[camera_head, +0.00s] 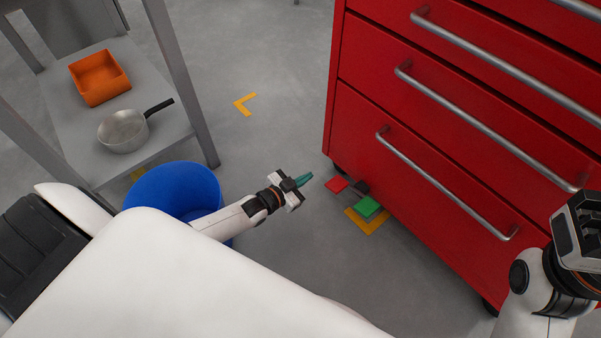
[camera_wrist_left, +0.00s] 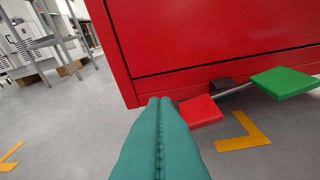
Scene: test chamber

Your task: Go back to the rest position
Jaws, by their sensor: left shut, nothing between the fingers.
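My left gripper (camera_head: 304,180) is low over the floor, in front of the red drawer cabinet's lower left corner. Its green fingers (camera_wrist_left: 160,140) are pressed together in the left wrist view, with nothing between them. My right arm shows at the right edge of the head view, beside the cabinet; the wrist part is visible, but its fingertips are out of the picture.
The red cabinet (camera_head: 420,168) fills the right. A red pad (camera_head: 337,184) and a green pad (camera_head: 367,206) sit low at its base. A blue bin (camera_head: 175,187) stands left, beside a grey shelf (camera_head: 75,135) holding an orange tray (camera_head: 99,78) and a pan (camera_head: 123,131).

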